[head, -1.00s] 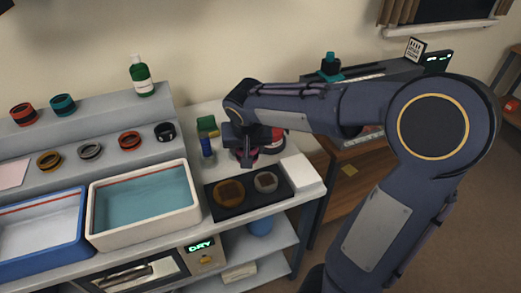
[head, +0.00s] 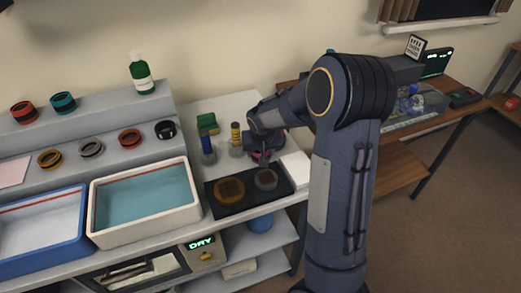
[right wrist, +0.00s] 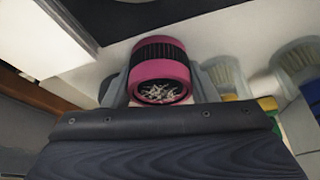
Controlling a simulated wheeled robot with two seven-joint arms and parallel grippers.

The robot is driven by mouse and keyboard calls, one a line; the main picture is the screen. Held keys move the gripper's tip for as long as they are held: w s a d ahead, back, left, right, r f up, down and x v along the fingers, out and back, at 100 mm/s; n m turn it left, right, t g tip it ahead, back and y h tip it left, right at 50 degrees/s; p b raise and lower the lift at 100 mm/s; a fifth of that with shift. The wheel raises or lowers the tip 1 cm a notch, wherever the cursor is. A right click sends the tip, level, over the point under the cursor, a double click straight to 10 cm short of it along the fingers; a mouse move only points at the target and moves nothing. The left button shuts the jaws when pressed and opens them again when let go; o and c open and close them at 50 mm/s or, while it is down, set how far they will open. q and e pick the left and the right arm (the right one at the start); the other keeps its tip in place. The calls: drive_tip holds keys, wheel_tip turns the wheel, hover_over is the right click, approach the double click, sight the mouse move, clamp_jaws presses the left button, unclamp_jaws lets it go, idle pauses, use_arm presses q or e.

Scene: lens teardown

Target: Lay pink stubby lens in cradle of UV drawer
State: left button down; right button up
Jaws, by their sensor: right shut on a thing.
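The pink stubby lens (right wrist: 160,52), a short barrel with a black ribbed band, sits between the fingers of my right gripper (right wrist: 160,78) in the right wrist view. One open end faces the camera, with pale speckled stuff inside. In the head view my right gripper (head: 262,152) points down above the white bench, just behind the black mat, and mostly hides the lens. A grey unit (head: 405,68) with a green-lit display (head: 437,62) stands on the back right table, partly behind my arm; I cannot tell whether it is the UV drawer. No cradle is clearly visible. My left gripper is out of view.
A black mat (head: 214,208) holds a brown disc (head: 230,190) and a grey disc (head: 265,180). A white block (head: 296,166) lies right of the mat.

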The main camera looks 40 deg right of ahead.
drive_tip(key=shift+f, duration=0.1)
drive_tip(key=shift+f, duration=0.15)
drive_tip(key=o, duration=0.8)
drive_tip(key=shift+c, duration=0.2)
